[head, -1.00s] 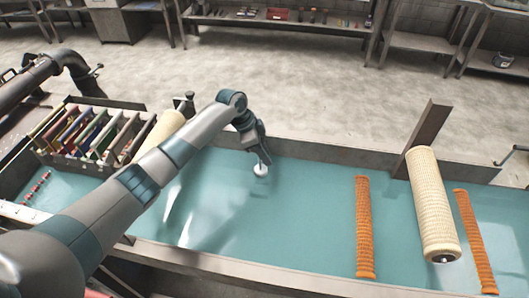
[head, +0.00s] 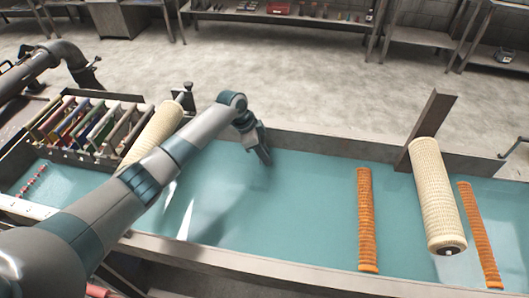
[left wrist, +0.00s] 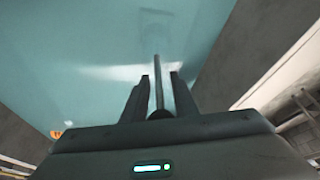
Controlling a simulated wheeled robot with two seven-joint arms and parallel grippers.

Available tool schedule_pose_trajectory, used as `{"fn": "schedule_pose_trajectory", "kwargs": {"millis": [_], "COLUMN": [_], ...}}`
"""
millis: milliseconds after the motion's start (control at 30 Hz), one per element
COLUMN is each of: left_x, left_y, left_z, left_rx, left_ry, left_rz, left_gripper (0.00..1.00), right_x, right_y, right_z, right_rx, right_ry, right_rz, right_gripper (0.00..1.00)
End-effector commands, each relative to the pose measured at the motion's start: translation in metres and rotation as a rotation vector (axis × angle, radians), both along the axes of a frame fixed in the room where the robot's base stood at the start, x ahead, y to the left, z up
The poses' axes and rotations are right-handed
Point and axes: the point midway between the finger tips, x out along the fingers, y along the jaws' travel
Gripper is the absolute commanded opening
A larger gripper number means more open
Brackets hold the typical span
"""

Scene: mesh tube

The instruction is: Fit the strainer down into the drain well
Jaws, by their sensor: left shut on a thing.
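My left gripper (head: 265,158) hangs over the middle of the teal basin, fingers pointing down and slightly right. In the left wrist view its two fingers (left wrist: 160,76) stand on either side of a thin dark rod, which I take to be the strainer's stem (left wrist: 158,90), so the gripper is shut on it. The strainer's white round body does not show in either view now. I cannot make out the drain well. My right gripper is not in view.
The teal basin floor (head: 310,205) is clear around the gripper. Two orange mesh tubes (head: 366,220) (head: 479,235) flank a cream mesh roll (head: 437,195) on the right. A rack of coloured frames (head: 95,125) and another cream roll (head: 152,135) stand left. A low rim (head: 310,142) runs behind.

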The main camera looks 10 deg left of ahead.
Motion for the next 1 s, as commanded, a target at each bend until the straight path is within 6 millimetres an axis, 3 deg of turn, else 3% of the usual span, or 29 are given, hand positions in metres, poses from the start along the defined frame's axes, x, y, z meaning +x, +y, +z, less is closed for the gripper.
{"fn": "schedule_pose_trajectory", "kwargs": {"millis": [1000], "left_x": [0.000], "left_y": [0.000], "left_z": [-0.038], "left_rx": [-0.001], "left_ry": [0.000], "left_rz": [0.000], "left_gripper": [0.00], "right_x": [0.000], "right_y": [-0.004], "right_z": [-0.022], "right_rx": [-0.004], "right_ry": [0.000], "right_rz": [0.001], "right_gripper": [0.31]}}
